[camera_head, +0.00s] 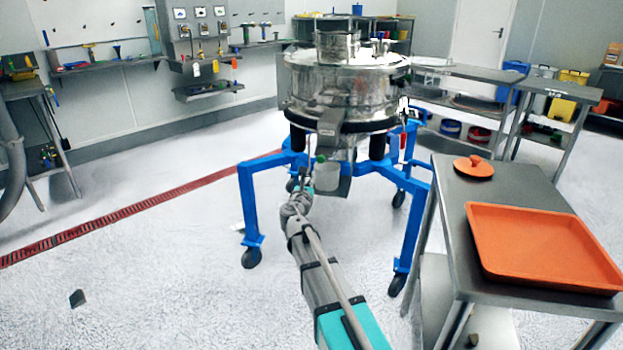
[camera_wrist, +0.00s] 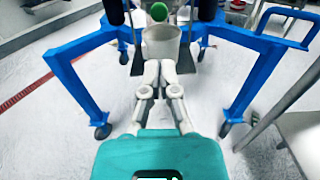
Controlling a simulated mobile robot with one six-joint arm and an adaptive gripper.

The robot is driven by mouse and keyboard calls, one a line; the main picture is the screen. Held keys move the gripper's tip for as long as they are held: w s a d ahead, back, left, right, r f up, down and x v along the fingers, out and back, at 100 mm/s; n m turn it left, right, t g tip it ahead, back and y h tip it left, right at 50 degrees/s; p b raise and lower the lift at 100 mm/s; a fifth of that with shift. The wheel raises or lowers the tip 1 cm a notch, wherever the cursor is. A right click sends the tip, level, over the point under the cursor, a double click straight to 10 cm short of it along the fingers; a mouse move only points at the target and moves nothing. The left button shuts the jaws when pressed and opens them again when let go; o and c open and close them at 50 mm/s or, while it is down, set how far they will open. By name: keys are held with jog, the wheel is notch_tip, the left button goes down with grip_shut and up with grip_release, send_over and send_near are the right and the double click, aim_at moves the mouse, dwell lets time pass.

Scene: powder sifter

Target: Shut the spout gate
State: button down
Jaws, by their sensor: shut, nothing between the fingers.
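The steel powder sifter (camera_head: 345,85) stands on a blue wheeled frame (camera_head: 247,205). A green ball knob, which looks like the gate's handle, shows below the spout in the wrist view (camera_wrist: 158,12). The gate plate itself I cannot make out. A pale cup (camera_head: 327,177) sits below the spout on a grey bracket; it also shows in the wrist view (camera_wrist: 160,44). My gripper (camera_wrist: 159,66) is shut and empty, its fingertips just in front of the cup and below the knob. I cannot tell whether they touch the cup.
A steel table (camera_head: 455,215) at the right holds an orange tray (camera_head: 540,245) and an orange lid (camera_head: 473,168). Blue frame legs stand on both sides of my gripper. Shelves (camera_head: 105,64) line the left wall. The floor at the left is mostly clear, with a red drain strip (camera_head: 130,212).

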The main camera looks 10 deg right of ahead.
send_near(323, 155)
jog(key=x, duration=0.2)
jog(key=f+x, duration=0.1)
jog(key=x, duration=0.1)
jog(key=shift+w, duration=0.25)
dwell(0.4)
jog(key=x, duration=0.6)
jog(key=shift+w+d+r, duration=0.1)
jog(key=shift+w, duration=0.3)
jog(key=v, duration=1.4)
jog(key=shift+s, duration=0.3)
